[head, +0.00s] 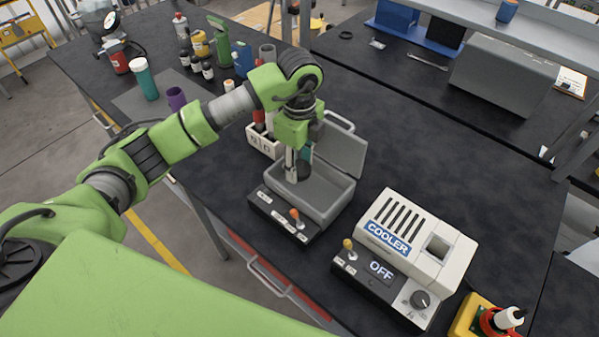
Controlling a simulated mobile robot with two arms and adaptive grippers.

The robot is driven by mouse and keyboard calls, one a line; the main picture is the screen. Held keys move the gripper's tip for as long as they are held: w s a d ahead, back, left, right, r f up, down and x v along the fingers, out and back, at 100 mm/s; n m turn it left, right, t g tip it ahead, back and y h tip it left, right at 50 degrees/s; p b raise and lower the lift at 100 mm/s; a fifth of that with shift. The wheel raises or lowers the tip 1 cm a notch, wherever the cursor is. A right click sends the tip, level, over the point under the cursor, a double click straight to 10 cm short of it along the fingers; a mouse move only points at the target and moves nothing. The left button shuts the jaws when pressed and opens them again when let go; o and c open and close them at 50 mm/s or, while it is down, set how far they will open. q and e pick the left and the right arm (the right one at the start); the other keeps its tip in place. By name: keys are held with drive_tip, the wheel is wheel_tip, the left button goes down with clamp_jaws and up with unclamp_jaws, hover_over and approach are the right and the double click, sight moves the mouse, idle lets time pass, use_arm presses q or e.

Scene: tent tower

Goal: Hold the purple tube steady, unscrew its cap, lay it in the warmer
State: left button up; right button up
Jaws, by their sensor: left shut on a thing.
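My left gripper (297,166) points down into a grey open-topped box (325,200), which looks like the warmer. It is shut on a small dark object (303,173), mostly hidden by the fingers; I cannot tell whether this is the purple tube or its cap. The box's lid (342,150) stands open at the back, and an orange-tipped lever (296,216) is on its front panel. A small purple cup-like thing (176,98) stands upright on a grey mat at the left. My right gripper is not in view.
A white rack (262,143) with tubes stands just behind the box, partly hidden by my arm. A white cooler (414,236) reading OFF stands to the right. A yellow emergency-stop box (484,317) is at the front right. Several bottles (197,60) crowd the back left.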

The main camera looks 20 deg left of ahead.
sight(299, 168)
use_arm(q)
wheel_tip(299, 168, down, 4)
drive_tip(key=shift+f+p, duration=0.1)
drive_tip(key=shift+p, duration=0.4)
drive_tip(key=shift+f, duration=0.35)
drive_tip(key=shift+f, duration=0.15)
drive_tip(key=o, duration=0.9)
